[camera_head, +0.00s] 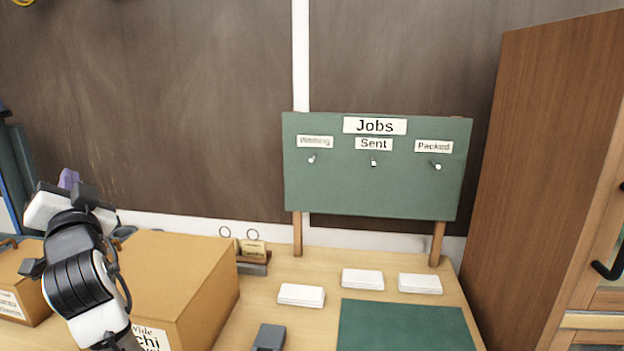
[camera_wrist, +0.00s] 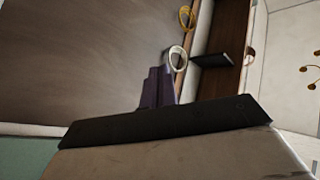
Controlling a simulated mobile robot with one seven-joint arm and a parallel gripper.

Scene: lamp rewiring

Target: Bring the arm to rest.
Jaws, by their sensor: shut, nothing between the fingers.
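My gripper (camera_head: 68,178) is raised at the left of the head view, above and behind the large cardboard box. Its purple fingers show only in part there, with the wrist in front of them. In the wrist view my gripper (camera_wrist: 157,75) shows its purple fingers close together and shut, with nothing held. The fingers point up toward the dark wall and a shelf. They appear to touch nothing.
A large cardboard box (camera_head: 170,265) and a smaller box (camera_head: 15,270) stand near my arm. A green Jobs board (camera_head: 370,195) stands at the back. White blocks (camera_head: 301,295) and a green mat (camera_head: 405,328) lie on the table. A tall wooden cabinet (camera_head: 545,150) bounds the right.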

